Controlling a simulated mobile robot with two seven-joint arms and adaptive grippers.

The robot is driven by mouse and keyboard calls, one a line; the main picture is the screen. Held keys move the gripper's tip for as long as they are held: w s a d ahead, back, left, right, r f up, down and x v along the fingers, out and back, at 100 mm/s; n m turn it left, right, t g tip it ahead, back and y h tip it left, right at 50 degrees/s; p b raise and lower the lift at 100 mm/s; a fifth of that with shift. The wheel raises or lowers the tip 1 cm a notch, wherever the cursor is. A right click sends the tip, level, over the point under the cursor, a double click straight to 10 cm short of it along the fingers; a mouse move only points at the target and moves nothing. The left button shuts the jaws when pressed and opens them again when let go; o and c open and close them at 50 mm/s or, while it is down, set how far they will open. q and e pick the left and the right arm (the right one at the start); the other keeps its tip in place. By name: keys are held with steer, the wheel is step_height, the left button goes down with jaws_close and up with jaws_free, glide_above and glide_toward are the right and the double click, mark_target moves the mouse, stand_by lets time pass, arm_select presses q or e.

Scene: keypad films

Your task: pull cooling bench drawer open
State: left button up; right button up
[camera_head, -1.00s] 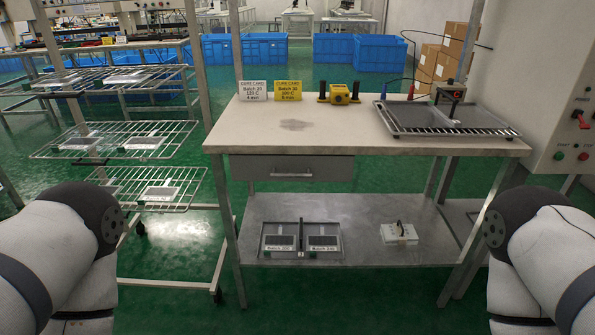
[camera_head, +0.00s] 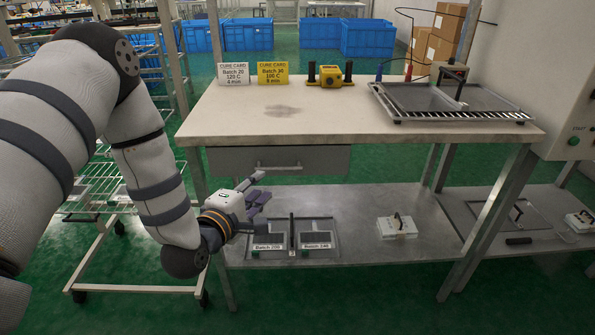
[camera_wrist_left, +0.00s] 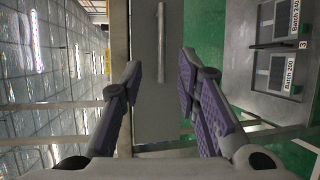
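The cooling bench drawer (camera_head: 315,160) is a grey front under the left part of the bench top, with a horizontal bar handle (camera_head: 279,167). The drawer looks shut. My left gripper (camera_head: 258,188) is in front of the drawer, below and left of the handle, and apart from it. In the left wrist view its two purple-padded fingers (camera_wrist_left: 158,85) are spread wide with nothing between them. The handle (camera_wrist_left: 161,45) shows beyond the fingertips there, running up the picture against the grey drawer front (camera_wrist_left: 150,105). My right gripper is not in view.
The bench top (camera_head: 340,120) carries two cure cards (camera_head: 252,73), a yellow device (camera_head: 330,76) and a tray with a wire rack (camera_head: 440,103). The lower shelf (camera_head: 350,205) holds a batch tray (camera_head: 291,252) and a white block (camera_head: 396,227). A wire rack cart (camera_head: 95,208) stands left.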

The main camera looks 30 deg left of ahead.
mark_target(278, 170)
arm_select(q)
steer(key=b+x, duration=0.1)
steer(key=x, duration=0.9)
steer(key=shift+d+f, duration=0.1)
steer(key=shift+f, duration=0.05)
jaws_close()
